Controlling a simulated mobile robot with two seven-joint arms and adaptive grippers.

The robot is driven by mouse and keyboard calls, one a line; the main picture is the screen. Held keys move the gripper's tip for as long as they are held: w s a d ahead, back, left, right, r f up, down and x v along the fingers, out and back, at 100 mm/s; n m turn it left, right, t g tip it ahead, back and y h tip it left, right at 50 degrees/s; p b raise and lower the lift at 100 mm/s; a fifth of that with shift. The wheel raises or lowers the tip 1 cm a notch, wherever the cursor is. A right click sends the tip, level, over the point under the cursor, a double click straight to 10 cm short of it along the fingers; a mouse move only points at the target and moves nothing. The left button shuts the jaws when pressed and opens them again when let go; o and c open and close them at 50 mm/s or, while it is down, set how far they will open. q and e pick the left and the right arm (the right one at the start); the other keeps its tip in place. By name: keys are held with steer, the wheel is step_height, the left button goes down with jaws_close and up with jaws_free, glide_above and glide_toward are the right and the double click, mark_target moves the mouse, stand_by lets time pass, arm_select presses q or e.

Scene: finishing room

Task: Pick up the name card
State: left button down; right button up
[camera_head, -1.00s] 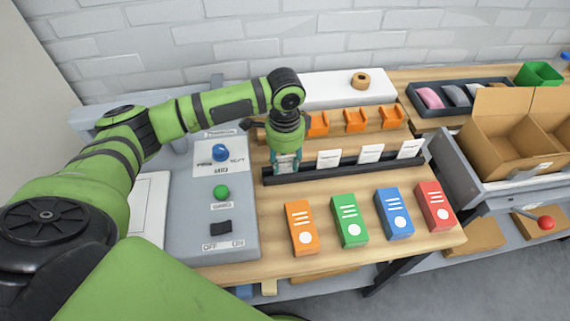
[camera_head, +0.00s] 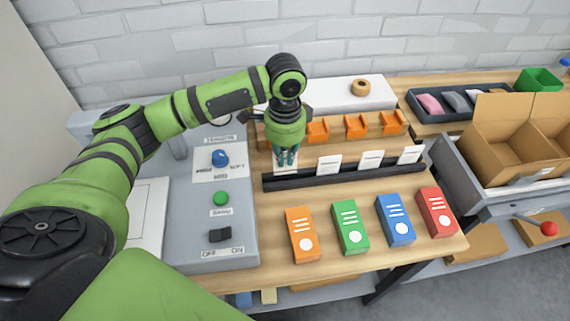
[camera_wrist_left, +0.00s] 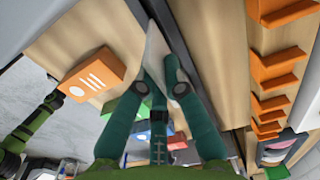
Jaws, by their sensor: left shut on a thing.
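My left gripper (camera_head: 286,158) points down over the left end of a long black card holder (camera_head: 345,168). It is shut on a white name card (camera_head: 280,169), which is mostly hidden behind the fingers in the head view. In the left wrist view the card (camera_wrist_left: 156,40) stands out between the green fingertips (camera_wrist_left: 160,68). The card looks raised at the holder's left end; I cannot tell if its lower edge is fully clear. Several other white cards (camera_head: 371,160) stand in the holder to the right.
Orange (camera_head: 302,235), green (camera_head: 350,227), blue (camera_head: 396,220) and red (camera_head: 437,212) boxes lie in front of the holder. Orange holders (camera_head: 356,125) stand behind it. A grey control panel (camera_head: 190,240) is at left; an open cardboard box (camera_head: 495,140) is at right.

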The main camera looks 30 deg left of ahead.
arm_select(q)
steer(key=d+r+b, duration=0.2)
steer(key=d+r, duration=0.5)
steer(key=d, duration=0.4)
steer(key=s+d+r+p, duration=0.8)
steer(key=s+p, duration=0.1)
steer(key=s, duration=0.2)
steer(key=s+d+r+p, duration=0.8)
steer(key=s+r+p, duration=0.1)
steer(key=s+p, duration=0.1)
steer(key=shift+s+d, duration=0.25)
steer(key=shift+s, duration=0.6)
